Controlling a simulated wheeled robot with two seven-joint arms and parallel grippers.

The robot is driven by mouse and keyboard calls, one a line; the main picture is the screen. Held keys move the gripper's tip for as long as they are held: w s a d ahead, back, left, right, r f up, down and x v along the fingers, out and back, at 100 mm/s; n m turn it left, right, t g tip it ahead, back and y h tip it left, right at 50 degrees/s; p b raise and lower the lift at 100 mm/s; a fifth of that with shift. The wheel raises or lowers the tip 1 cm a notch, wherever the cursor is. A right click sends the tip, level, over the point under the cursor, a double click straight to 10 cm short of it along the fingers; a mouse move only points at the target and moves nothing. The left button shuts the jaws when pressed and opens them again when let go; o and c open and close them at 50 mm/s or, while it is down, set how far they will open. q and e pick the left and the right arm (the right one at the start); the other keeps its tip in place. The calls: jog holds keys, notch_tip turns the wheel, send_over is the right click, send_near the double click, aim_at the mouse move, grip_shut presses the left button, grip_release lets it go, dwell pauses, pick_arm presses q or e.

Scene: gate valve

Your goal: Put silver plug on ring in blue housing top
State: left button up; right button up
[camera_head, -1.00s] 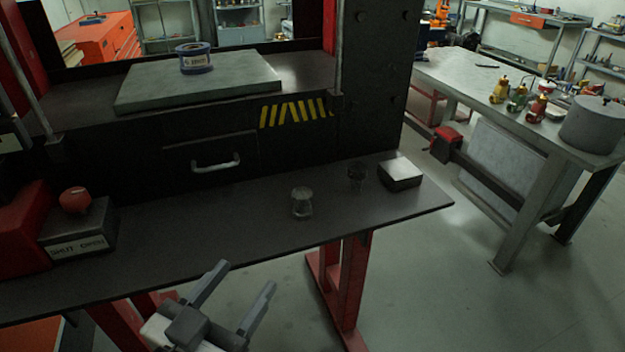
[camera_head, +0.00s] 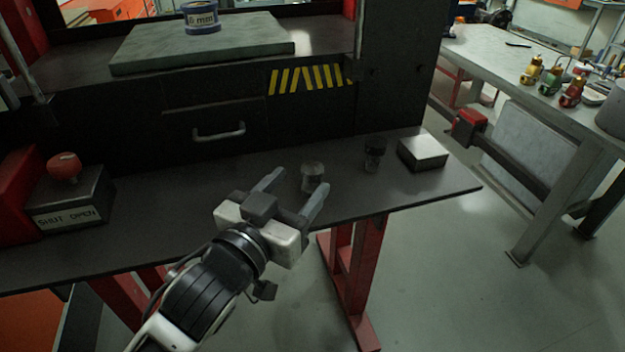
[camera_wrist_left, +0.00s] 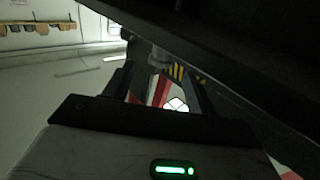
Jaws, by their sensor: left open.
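The silver plug (camera_head: 312,176) stands on the dark front shelf, near its front edge. The blue housing (camera_head: 201,18) sits on the grey plate in the press, cut by the top of the head view; its ring and inside are hard to make out. My left gripper (camera_head: 298,185) is open and empty, its fingers pointing at the plug, with the right fingertip close to it. I cannot tell whether they touch. The open fingers also show in the left wrist view (camera_wrist_left: 158,82), with a dim grey shape beyond them. My right gripper is not in view.
A dark small part (camera_head: 374,154) and a box with a pale top (camera_head: 423,153) stand right of the plug. A shut/open button box (camera_head: 70,198) is on the left. The press front with a drawer handle (camera_head: 218,132) rises behind the shelf.

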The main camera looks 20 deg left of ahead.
aim_at(313, 168)
pick_arm(q)
jog(key=shift+w+d+p, duration=0.2)
jog(key=shift+w, duration=0.7)
jog(key=shift+w+d+p, duration=0.15)
jog(key=shift+w+p, duration=0.1)
jog(key=shift+w, duration=0.7)
jog(key=shift+w+d+p, duration=0.2)
jog(key=shift+w, duration=0.7)
jog(key=c, duration=1.1)
grip_shut()
jog(key=shift+r, duration=0.1)
